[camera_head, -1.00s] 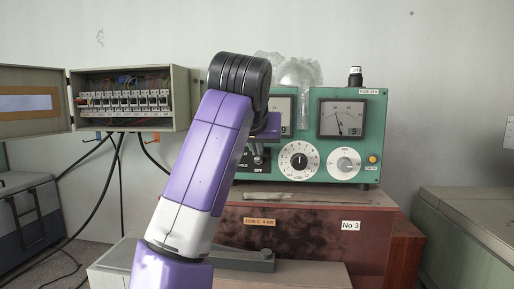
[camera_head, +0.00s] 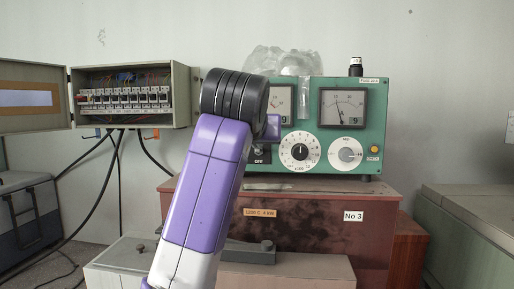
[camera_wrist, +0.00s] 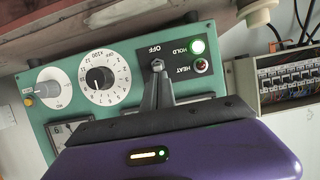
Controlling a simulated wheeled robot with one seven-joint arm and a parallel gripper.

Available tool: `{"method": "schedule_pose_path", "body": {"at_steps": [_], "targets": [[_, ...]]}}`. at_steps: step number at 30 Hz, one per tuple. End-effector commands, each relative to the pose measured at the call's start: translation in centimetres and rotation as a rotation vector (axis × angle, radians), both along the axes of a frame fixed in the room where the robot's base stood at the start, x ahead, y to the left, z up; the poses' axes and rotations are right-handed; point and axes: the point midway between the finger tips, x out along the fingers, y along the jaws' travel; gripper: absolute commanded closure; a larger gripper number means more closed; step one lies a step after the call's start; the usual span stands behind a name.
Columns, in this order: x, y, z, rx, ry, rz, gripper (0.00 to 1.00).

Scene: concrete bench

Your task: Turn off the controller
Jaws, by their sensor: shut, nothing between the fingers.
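The controller (camera_head: 330,165) is a green box with gauges and dials, standing on a reddish-brown case. In the wrist view the controller (camera_wrist: 130,65) appears upside down, with a black switch plate marked OFF, a lit green HOLD lamp (camera_wrist: 197,47) and a dark red HEAT lamp (camera_wrist: 200,66). My gripper (camera_wrist: 157,68) is shut and empty, its fingertips at the switch just below the OFF label in that view. The fingers cover the switch lever, so its position and any contact cannot be told. In the head view my arm hides the controller's left part.
An open breaker box (camera_head: 125,95) with cables hangs on the wall at left. The reddish-brown case (camera_head: 300,225) bears the controller. A grey bench (camera_head: 465,215) stands at right. A clear plastic-like cover (camera_head: 280,62) rises behind the controller.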

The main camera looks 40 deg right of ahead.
Motion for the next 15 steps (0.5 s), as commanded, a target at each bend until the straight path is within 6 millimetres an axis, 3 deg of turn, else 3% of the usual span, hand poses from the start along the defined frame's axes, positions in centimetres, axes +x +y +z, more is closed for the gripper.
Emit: {"method": "schedule_pose_path", "body": {"at_steps": [1, 9, 11, 15], "targets": [[-0.1, 0.0, -1.0, -0.025, -0.016, -0.002, 1.0], [-0.4, 0.4, -2.2, -0.189, -0.141, -0.003, 1.0], [-0.4, 0.4, -1.1, -0.186, -0.145, -0.001, 1.0], [-0.4, 0.4, -1.1, -0.184, -0.143, -0.001, 1.0]]}}
